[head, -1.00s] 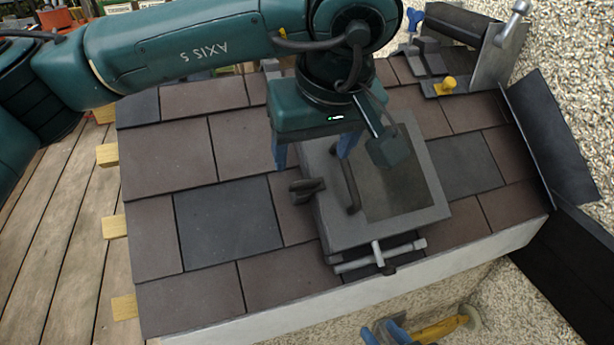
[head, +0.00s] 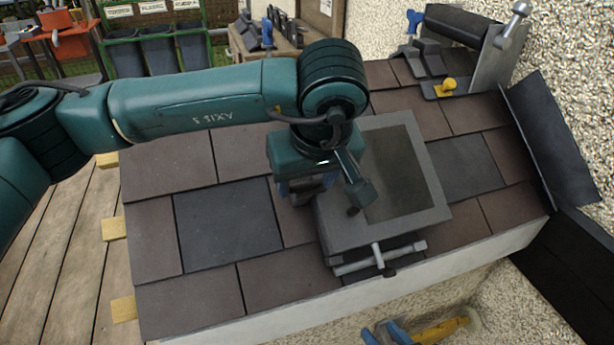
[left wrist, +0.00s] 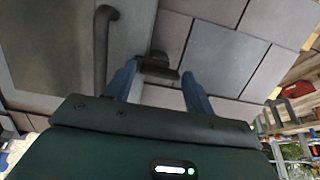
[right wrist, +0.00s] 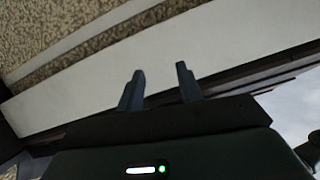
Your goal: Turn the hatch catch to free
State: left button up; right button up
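The roof hatch (head: 338,229) has a grey frame and a dark panel, and it lies shut on the tiles. Its dark catch (left wrist: 158,66) sits beside the hatch's edge in the left wrist view; my arm mostly hides it in the head view. My left gripper (left wrist: 160,74) is open, with one finger on each side of the catch's bar. I cannot tell whether the fingers touch it. The curved hatch handle (left wrist: 104,40) is to the left of the fingers there. My right gripper (right wrist: 160,82) is open and empty, facing a white board.
Brown and dark tiles (head: 170,235) surround the hatch. A metal T-bar tool (head: 380,258) lies at the hatch's lower edge. A yellow knob (head: 449,84) and dark roof pieces stand at the upper right. A pebbled wall (head: 575,60) bounds the right side.

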pick_arm(q)
jog(key=c, duration=0.6)
jog(key=shift+c, duration=0.2)
